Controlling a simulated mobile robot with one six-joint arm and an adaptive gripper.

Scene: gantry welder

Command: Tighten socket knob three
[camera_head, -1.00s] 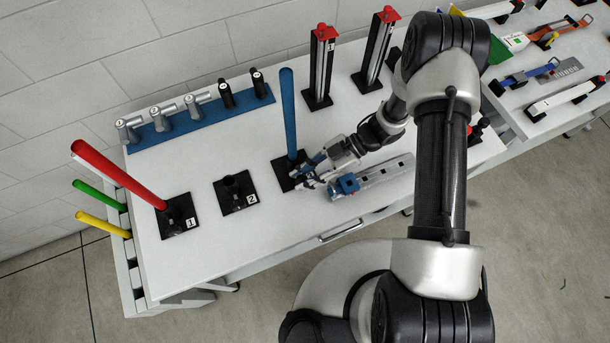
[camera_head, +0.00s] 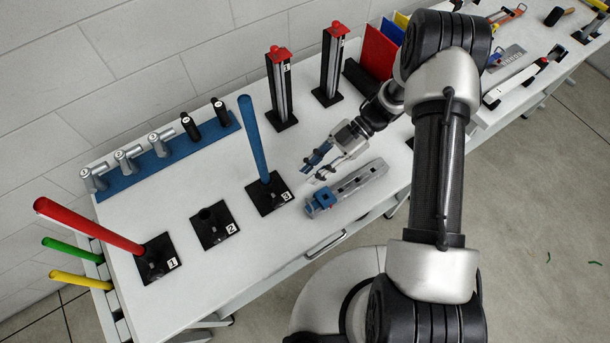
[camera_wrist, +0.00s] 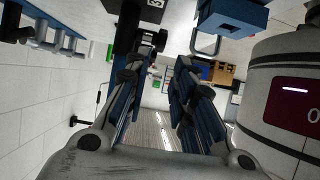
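Socket three (camera_head: 269,193) is a black square base with a "3" label, at the right end of a row of three. A blue rod (camera_head: 255,140) stands upright in it. In the wrist view, part of the black socket (camera_wrist: 127,25) shows at the top, with a small dark knob (camera_wrist: 152,40) beside it. My gripper (camera_head: 316,167) is above the table to the right of the socket, apart from it. Its blue fingers are spread with nothing between them; they also show in the wrist view (camera_wrist: 155,75). The knob's tightness cannot be told.
A grey vise with a blue jaw (camera_head: 348,188) lies just below my gripper. Socket two (camera_head: 214,226) is empty; socket one (camera_head: 158,258) holds a tilted red rod (camera_head: 90,226). Two red-topped posts (camera_head: 281,90) and a blue rack (camera_head: 170,155) stand behind.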

